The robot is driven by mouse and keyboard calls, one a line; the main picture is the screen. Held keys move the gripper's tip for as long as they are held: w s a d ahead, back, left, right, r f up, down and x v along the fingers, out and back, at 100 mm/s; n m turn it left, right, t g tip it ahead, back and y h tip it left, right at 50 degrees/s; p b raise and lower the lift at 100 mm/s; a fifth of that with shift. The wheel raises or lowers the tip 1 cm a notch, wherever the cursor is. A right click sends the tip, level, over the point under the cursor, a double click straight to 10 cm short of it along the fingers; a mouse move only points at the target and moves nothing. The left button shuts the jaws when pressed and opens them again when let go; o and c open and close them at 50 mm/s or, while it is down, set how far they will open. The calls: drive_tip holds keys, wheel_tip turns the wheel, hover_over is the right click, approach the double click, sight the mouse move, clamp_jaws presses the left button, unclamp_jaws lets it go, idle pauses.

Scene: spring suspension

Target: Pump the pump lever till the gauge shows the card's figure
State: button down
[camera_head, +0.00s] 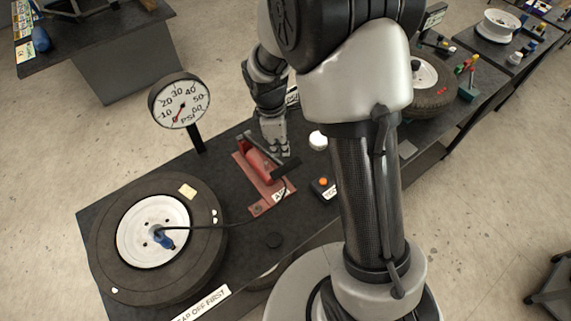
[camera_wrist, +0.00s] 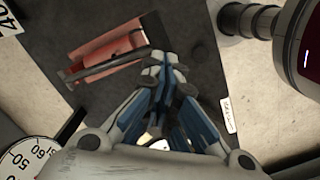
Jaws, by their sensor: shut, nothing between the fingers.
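The red pump (camera_head: 258,160) stands on the dark bench, with its dark lever handle (camera_head: 287,167) at its right end. In the wrist view the pump (camera_wrist: 112,48) lies at the upper left, with the dark lever bar (camera_wrist: 105,66) along it. My gripper (camera_head: 277,151) points down just behind the handle; its fingers (camera_wrist: 165,75) are shut and empty. Whether they touch the lever I cannot tell. The round gauge (camera_head: 180,101) has its red needle at the low end, below 10 PSI. A card (camera_wrist: 8,18) reading 40 shows partly in the wrist view.
A tyre (camera_head: 110,275) with a white wheel lies at the left; a black hose runs from it to the pump. A small dark box (camera_head: 323,189) with an orange button and a white round piece (camera_head: 318,140) stand right of the pump. A second tyre (camera_head: 432,100) lies behind.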

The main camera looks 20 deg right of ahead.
sight(284, 166)
drive_tip(key=f+b, duration=0.1)
drive_tip(key=f, duration=0.1)
drive_tip(key=f+b, duration=0.4)
drive_tip(key=f, duration=0.1)
drive_tip(key=shift+s+d, duration=0.15)
drive_tip(key=shift+d, duration=0.2)
